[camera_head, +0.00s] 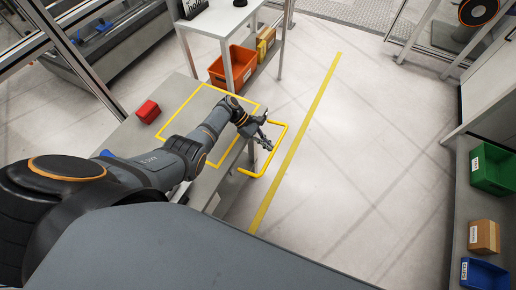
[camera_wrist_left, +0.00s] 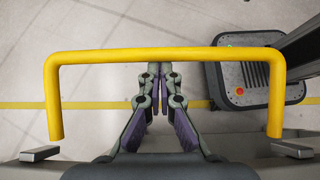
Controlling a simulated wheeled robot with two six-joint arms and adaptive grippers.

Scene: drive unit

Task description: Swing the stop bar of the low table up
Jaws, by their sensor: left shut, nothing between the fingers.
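The stop bar (camera_head: 283,138) is a yellow U-shaped bar at the right edge of the low table (camera_head: 126,140), reaching out past that edge over the floor. In the left wrist view the bar (camera_wrist_left: 165,55) spans the picture, its two ends near grey brackets at the bottom. My left gripper (camera_head: 266,132) is between the table edge and the bar's outer rail. In the left wrist view its fingers (camera_wrist_left: 154,72) are together and empty, their tips close to the middle of the rail; I cannot tell whether they touch it. My right gripper is not in view.
A red box (camera_head: 148,111) lies on the low table, left of a yellow outline (camera_head: 181,100). A white table (camera_head: 224,22) stands behind, with an orange bin (camera_head: 233,66) beneath. A shelf with a green bin (camera_head: 492,169) is at right. The floor beyond the bar is clear.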

